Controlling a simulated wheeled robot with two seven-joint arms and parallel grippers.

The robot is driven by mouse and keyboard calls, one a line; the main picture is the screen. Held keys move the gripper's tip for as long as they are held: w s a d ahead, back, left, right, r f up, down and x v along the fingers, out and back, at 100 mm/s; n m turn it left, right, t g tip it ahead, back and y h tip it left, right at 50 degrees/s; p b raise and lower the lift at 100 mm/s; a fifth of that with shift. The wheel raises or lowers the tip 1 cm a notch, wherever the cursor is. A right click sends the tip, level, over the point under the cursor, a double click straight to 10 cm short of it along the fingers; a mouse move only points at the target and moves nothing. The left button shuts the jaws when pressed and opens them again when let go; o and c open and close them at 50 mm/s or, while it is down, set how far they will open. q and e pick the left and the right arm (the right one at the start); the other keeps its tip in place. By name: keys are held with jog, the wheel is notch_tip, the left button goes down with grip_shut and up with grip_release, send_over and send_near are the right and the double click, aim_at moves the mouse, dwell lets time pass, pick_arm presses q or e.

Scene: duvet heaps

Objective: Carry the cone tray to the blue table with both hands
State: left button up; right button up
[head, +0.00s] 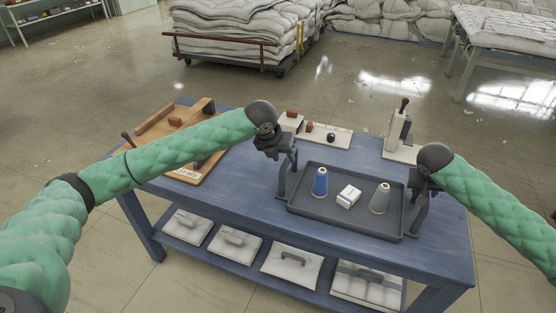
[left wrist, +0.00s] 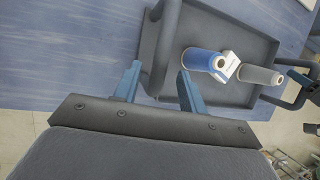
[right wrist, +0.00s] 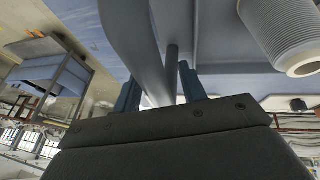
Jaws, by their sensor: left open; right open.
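The dark grey tray (head: 330,214) lies on a blue table (head: 240,210). It holds a blue cone (head: 320,182), a white box (head: 348,196) and a grey cone (head: 380,199). A raised handle stands at each end. My left gripper (head: 287,160) is open at the left handle; in the left wrist view its fingers (left wrist: 159,72) stand on either side of that handle (left wrist: 163,45). My right gripper (head: 424,188) is open at the right handle; in the right wrist view its fingers (right wrist: 160,80) straddle the handle (right wrist: 132,35). Contact with the handles cannot be told.
A wooden board (head: 190,171) with parts lies at the table's left. A white board (head: 332,136) with small blocks and a white stand (head: 397,140) are behind the tray. Folded pads (head: 291,265) fill the lower shelf. Another blue table (right wrist: 48,72) shows in the right wrist view. Open floor lies behind.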

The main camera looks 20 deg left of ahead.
jog(key=shift+r, duration=0.15)
pick_arm(q)
jog(key=v, duration=0.5)
jog(key=shift+a+r, duration=0.1)
jog(key=shift+r, duration=0.15)
pick_arm(e)
jog(key=v, duration=1.1)
jog(key=shift+s+r, duration=0.25)
jog(key=shift+r, duration=0.05)
pick_arm(q)
jog(key=shift+s, duration=0.1)
pick_arm(e)
jog(key=shift+a+f, duration=0.1)
jog(key=shift+a, duration=0.05)
